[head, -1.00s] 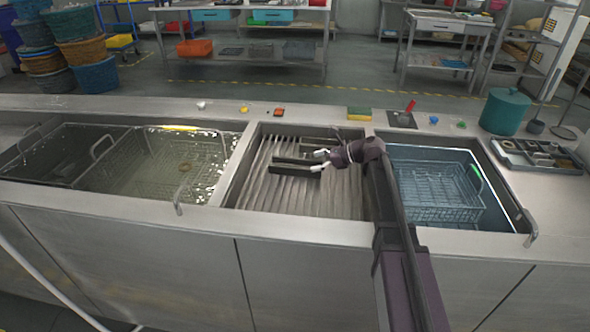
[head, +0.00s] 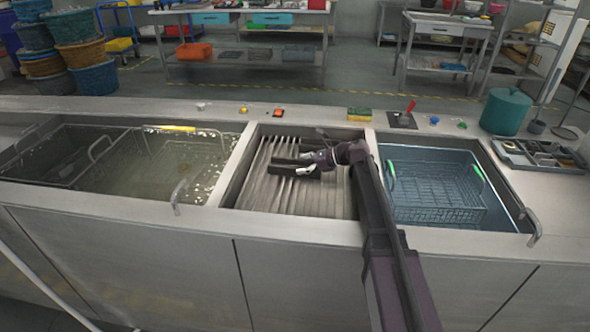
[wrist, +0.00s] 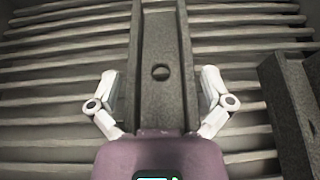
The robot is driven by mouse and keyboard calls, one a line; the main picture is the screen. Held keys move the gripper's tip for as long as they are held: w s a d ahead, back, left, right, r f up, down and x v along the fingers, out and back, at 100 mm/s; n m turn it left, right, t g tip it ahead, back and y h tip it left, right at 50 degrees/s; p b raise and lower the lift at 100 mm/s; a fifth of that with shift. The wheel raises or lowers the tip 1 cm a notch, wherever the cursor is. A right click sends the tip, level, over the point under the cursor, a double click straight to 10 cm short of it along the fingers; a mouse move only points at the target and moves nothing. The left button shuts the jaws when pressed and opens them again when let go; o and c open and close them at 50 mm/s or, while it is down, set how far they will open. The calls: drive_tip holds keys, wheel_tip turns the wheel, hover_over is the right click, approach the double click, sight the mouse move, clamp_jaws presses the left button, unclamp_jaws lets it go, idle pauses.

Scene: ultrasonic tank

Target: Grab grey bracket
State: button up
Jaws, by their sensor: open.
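A grey bracket (wrist: 160,40), a long channel with a round hole, lies on the ribbed rack of the middle basin. In the wrist view it runs between the two white fingers of my gripper (wrist: 160,80), which are spread with a gap on each side. My purple palm hides its near end. A second dark grey bracket (wrist: 290,110) lies to the right, partly cut off by the picture edge. In the head view my gripper (head: 306,163) is low over the rack beside two dark bars (head: 283,171), and partly covers their right ends.
The left tank (head: 80,187) holds liquid and wire baskets. The right tank holds a wire basket (head: 435,190) with green handles. Metal basin walls (head: 240,160) surround the rack. A sponge (head: 359,114) and a teal pot (head: 505,111) stand on the counter.

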drive_tip(key=c, duration=1.1)
drive_tip(key=shift+r, duration=0.15)
wheel_tip(320, 180, up, 10)
drive_tip(key=p, duration=1)
